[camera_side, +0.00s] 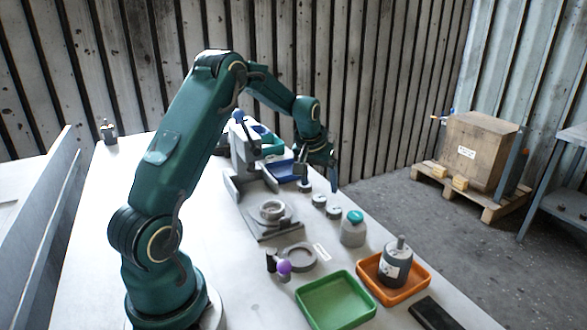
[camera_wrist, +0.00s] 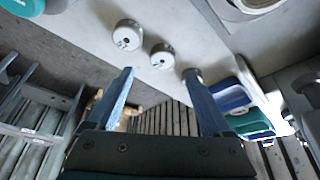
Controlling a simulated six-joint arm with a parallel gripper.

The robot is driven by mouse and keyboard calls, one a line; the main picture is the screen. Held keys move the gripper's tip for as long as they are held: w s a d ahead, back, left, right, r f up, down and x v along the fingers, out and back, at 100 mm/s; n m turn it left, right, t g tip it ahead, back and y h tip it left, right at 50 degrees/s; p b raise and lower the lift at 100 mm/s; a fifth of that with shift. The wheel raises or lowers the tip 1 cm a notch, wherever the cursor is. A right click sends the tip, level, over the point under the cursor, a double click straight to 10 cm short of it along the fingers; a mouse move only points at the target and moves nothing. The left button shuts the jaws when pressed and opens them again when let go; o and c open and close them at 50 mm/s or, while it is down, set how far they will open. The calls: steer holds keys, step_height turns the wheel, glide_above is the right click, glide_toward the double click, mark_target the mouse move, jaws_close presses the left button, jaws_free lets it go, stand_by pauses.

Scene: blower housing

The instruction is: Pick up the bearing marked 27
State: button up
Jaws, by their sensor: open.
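Small round grey bearings sit in a short row near the table edge. In the wrist view, one bearing (camera_wrist: 127,35) is at upper middle and a second bearing (camera_wrist: 162,55) is to its right and lower. A further round grey part (camera_wrist: 192,74) is partly hidden behind the right finger. In the side view the two bearings (camera_side: 319,200) (camera_side: 333,212) lie below my gripper (camera_side: 328,180). Their markings are too small to read, so I cannot tell which is 27. My gripper (camera_wrist: 158,72) is open and empty, with its blue fingers apart and above the row.
A grey bottle with a teal cap (camera_side: 352,230) stands close to the bearings. A green tray (camera_side: 336,302), an orange tray (camera_side: 418,268) and a grey housing fixture (camera_side: 272,212) are on the table. Blue bins (camera_side: 281,170) stand behind. The table's right edge is near.

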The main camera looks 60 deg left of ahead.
mark_target(320, 197)
steer(key=shift+a+f, duration=0.25)
steer(key=shift+f, duration=0.15)
steer(key=shift+x, duration=2.15)
steer(key=shift+c, duration=0.3)
